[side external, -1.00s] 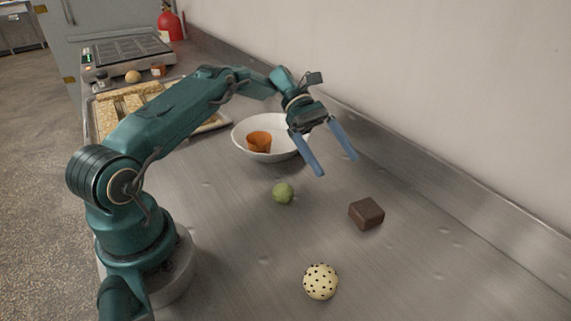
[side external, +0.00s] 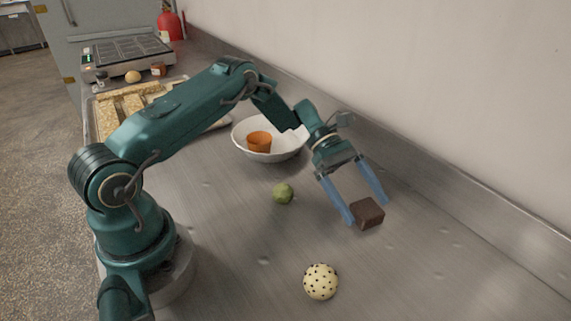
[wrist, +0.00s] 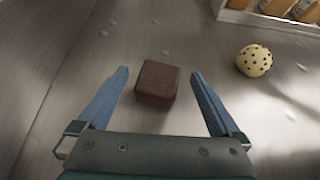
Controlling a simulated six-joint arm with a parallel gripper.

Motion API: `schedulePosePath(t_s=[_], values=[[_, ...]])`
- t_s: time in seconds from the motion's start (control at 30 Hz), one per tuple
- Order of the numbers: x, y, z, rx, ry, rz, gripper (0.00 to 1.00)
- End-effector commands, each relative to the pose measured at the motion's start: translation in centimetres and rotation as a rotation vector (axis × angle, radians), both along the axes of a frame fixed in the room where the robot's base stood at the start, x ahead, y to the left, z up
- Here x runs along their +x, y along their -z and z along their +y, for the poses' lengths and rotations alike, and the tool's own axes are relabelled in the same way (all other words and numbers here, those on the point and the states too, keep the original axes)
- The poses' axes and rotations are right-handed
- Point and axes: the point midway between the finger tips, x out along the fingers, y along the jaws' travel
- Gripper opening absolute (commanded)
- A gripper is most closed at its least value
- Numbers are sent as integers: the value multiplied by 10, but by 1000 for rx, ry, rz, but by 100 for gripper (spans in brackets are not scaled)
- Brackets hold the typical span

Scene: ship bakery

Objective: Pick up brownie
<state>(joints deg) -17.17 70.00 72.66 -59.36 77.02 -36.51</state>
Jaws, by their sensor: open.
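The brownie (side external: 367,214) is a dark brown block lying on the steel counter in the side external view. In the wrist view the brownie (wrist: 157,82) sits between and slightly beyond the two fingertips, with a gap on each side. My gripper (side external: 367,212) is open, its blue fingers pointing down on either side of the brownie. It also shows in the wrist view (wrist: 159,73), with nothing held. I cannot tell the exact height of the fingertips above the counter.
The wall (side external: 470,110) runs along the right. The counter right of the speckled ball is clear.

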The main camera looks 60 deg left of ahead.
Motion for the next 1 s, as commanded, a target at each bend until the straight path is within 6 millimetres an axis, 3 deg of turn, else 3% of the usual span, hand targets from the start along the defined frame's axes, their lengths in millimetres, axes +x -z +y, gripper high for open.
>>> schedulePosePath(t_s=[0.23,0.27,0.47,0.5,0.8,1.0], values=[[0,1,-2,0,0,0,100],[0,1,-2,0,0,0,92],[0,1,-2,0,0,0,16],[0,1,-2,0,0,0,10],[0,-1,-2,0,0,-1,10],[1,-17,-2,1,0,-4,10]])
